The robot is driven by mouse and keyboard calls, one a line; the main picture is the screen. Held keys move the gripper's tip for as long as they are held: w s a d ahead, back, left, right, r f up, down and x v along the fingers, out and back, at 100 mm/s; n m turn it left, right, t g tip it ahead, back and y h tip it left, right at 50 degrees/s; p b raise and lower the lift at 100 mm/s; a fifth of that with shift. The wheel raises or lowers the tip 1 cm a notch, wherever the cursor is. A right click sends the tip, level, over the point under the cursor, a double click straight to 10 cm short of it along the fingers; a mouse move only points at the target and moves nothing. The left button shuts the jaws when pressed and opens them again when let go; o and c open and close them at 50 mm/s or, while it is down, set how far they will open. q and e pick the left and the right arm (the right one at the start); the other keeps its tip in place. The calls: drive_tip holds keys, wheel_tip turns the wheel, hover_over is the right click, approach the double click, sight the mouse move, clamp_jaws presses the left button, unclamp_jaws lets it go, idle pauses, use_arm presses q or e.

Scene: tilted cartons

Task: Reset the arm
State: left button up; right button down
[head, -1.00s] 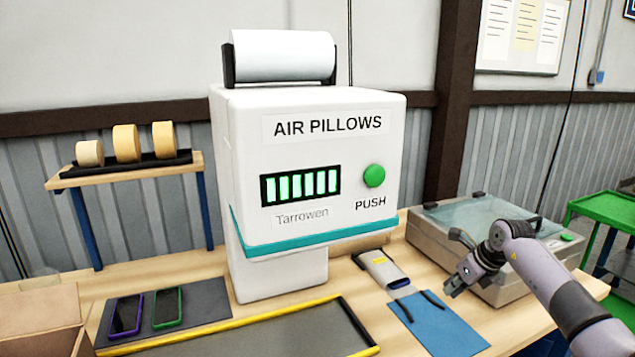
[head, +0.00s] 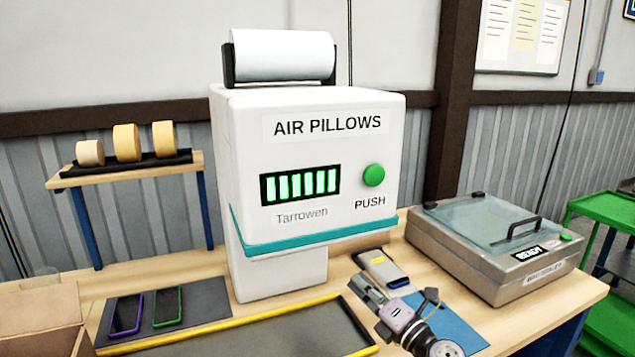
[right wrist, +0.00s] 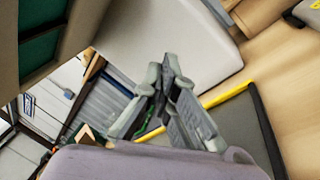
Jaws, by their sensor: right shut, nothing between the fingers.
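My right gripper (head: 368,288) is low at the front of the bench in the head view, in front of the air pillow machine and over the area between the yellow-edged tray and the blue sheet. It is shut and empty. In the right wrist view its fingers (right wrist: 163,82) meet, with nothing held between them. My left gripper is in neither view. The white air pillow machine (head: 240,190) stands mid-bench with its green button (head: 373,176) clear of my gripper and its row of green bars lit.
A grey sealer box (head: 470,250) with a clear lid stands at the right. A scanner-like device (head: 380,268) and a blue sheet (head: 462,335) lie close to my right gripper. Two phones (head: 126,313) (head: 167,306) lie on a dark mat. An open carton (head: 40,312) is at left.

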drive_tip(key=s+d+f+m+g+h, duration=0.1)
drive_tip(key=s+d+f+m+h, duration=0.65)
drive_tip(key=m, duration=0.45)
drive_tip(key=s+d+f+m+g+h, duration=0.2)
drive_tip(key=s+d+f+m+h, duration=0.4)
drive_tip(key=s+m, duration=0.4)
drive_tip(key=s+a+f+m+g+y, duration=0.1)
drive_tip(key=s+f+m+g, duration=0.3)
drive_tip(key=s, duration=0.8)
drive_tip(key=s+a+f+m+g+y, duration=0.1)
drive_tip(key=s+f+m+g, duration=0.3)
drive_tip(key=s, duration=0.8)
wheel_tip(320, 180, down, 27)
drive_tip(key=s+n+g, duration=0.2)
drive_tip(key=g, duration=0.1)
drive_tip(key=s+d+f+g+p, duration=0.1)
drive_tip(key=s+d+f, duration=0.1)
drive_tip(key=s+f, duration=1.3)
drive_tip(key=shift+s+d+p, duration=0.3)
drive_tip(key=shift+s, duration=0.6)
